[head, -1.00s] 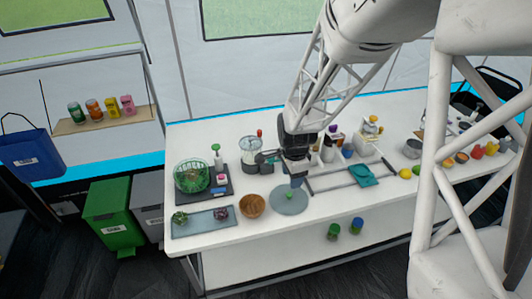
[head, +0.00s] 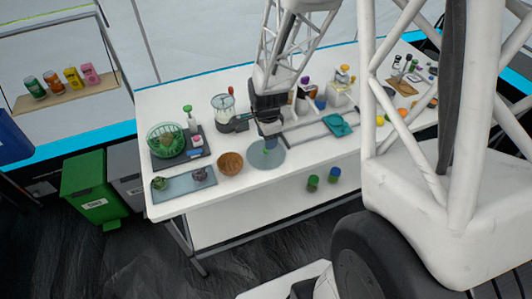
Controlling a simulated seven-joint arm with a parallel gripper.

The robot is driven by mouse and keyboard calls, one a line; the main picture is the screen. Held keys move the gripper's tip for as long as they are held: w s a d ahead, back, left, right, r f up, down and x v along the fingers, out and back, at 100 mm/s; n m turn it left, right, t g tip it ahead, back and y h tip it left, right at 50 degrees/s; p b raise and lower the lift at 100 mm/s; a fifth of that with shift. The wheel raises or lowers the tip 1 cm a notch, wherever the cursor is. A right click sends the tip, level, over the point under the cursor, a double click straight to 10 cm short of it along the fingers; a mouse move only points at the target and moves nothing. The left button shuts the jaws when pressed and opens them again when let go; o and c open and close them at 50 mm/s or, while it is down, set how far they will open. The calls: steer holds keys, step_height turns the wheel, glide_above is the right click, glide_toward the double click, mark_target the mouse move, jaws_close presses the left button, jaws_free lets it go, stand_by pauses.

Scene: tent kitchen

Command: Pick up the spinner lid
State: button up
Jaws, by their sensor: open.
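The spinner lid (head: 261,163) is a flat, round, blue-grey disc with a small green knob at its middle. It lies on the white table near the front edge. My gripper (head: 269,144) is open, pointing down just above the lid and close to its knob. The gripper partly hides the knob and the far side of the lid. I cannot tell whether the fingers touch the knob. The green spinner basket (head: 153,146) stands at the left end of the table, with something green inside.
A wooden bowl (head: 230,164) stands just left of the lid. A blue-grey board (head: 184,184) with vegetables lies further left. Behind are a clear food processor (head: 222,106) and a dark tray. To the right are a rail frame with a teal cloth (head: 338,125), jars and fruit.

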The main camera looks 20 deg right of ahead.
mark_target(266, 152)
steer(key=shift+f, duration=0.1)
steer(key=shift+w+a+f, duration=0.15)
steer(key=shift+f, duration=2.4)
jaws_close()
